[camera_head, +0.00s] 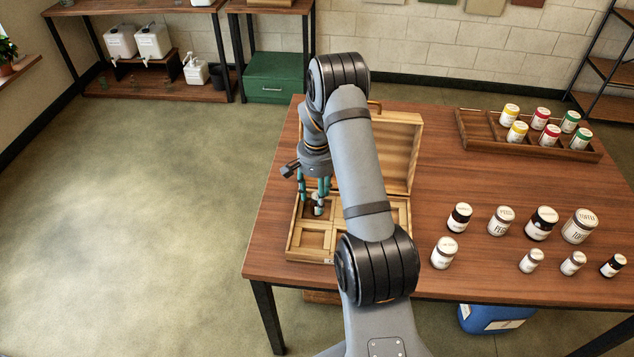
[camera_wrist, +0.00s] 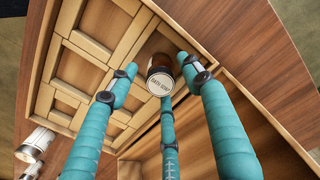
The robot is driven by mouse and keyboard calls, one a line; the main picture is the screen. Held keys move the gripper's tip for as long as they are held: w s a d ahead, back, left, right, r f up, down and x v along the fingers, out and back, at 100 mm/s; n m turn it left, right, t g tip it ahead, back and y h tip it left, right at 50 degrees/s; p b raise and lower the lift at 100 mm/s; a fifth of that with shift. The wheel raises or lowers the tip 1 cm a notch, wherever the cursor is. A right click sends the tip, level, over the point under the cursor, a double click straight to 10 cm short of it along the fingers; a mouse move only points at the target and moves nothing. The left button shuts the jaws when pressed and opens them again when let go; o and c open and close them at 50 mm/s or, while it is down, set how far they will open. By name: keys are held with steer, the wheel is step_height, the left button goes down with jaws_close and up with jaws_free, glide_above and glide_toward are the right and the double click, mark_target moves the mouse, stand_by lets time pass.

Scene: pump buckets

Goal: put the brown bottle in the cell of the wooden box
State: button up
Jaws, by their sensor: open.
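The wooden box (camera_head: 325,258) lies with its lid raised on the near left of the table, its floor split into square cells. The brown bottle (camera_wrist: 160,70), with a white printed cap, is in a corner cell of the box in the wrist view. In the head view the bottle (camera_head: 318,207) is partly hidden by my fingers. My gripper (camera_head: 315,193) points down over that cell. Its teal fingers (camera_wrist: 160,80) are open and spread around the bottle, with gaps visible at the sides. Whether the bottle's base rests flat is hidden.
The open lid (camera_head: 400,150) stands upright behind the box, close to my arm. Several jars, such as the one nearest the box (camera_head: 444,252), stand to the right. A wooden tray (camera_head: 475,146) with colour-capped jars lies at the back right. The table between is clear.

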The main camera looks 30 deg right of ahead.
step_height(320, 180, up, 12)
steer(key=b, duration=0.1)
steer(key=shift+f, duration=0.2)
